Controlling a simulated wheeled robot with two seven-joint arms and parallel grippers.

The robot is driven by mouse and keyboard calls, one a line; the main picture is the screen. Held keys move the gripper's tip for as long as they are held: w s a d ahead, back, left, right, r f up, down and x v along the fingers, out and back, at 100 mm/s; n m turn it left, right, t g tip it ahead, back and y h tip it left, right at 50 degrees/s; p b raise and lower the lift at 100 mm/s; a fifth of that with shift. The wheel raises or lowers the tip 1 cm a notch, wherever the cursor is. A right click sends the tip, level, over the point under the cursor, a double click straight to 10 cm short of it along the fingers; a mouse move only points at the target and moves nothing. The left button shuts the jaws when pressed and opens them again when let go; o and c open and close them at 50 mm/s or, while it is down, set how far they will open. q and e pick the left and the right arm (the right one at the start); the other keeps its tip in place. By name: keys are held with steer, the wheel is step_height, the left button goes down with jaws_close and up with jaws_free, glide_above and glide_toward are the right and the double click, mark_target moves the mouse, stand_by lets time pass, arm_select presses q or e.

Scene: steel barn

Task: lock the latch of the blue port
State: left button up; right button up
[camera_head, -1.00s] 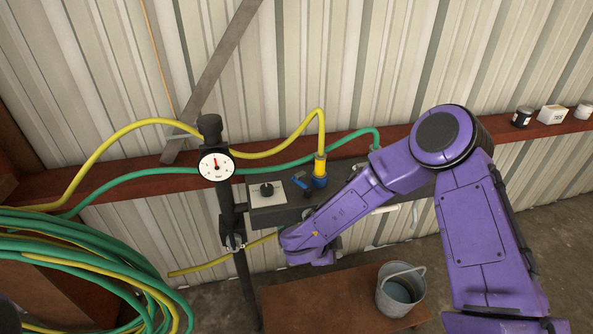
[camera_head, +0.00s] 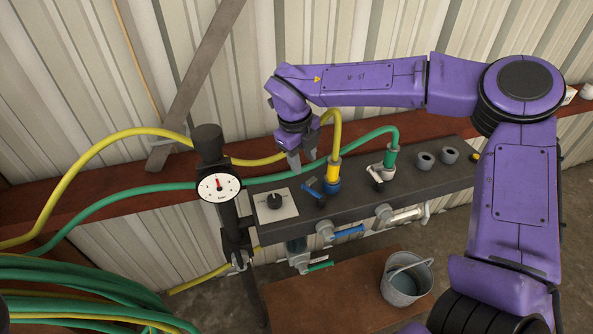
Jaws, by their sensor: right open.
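The blue port (camera_head: 333,186) sits on top of the dark grey manifold, with the yellow hose's yellow connector (camera_head: 333,171) in it. Its blue latch lever (camera_head: 313,187) sticks out to the left of the port. My right gripper (camera_head: 302,160) is above and slightly left of the latch, pointing down. Its fingers are apart with nothing between them, and it appears clear of the lever. My left gripper is out of view.
A white port (camera_head: 376,176) with a green hose stands to the right on the manifold (camera_head: 290,226). A black knob (camera_head: 273,201) is at its left end. A pressure gauge (camera_head: 218,187) stands further left. Blue (camera_head: 347,232) and white valve handles line the front, above a bucket (camera_head: 406,282).

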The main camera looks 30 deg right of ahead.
steer(key=p, duration=0.2)
glide_above(309, 188)
steer(key=a, duration=0.1)
step_height(309, 188, down, 5)
steer(key=f, duration=0.4)
steer(key=shift+w+d+f, duration=0.15)
steer(key=shift+d+f, duration=0.05)
steer(key=shift+d, duration=0.1)
steer(key=shift+f, duration=0.35)
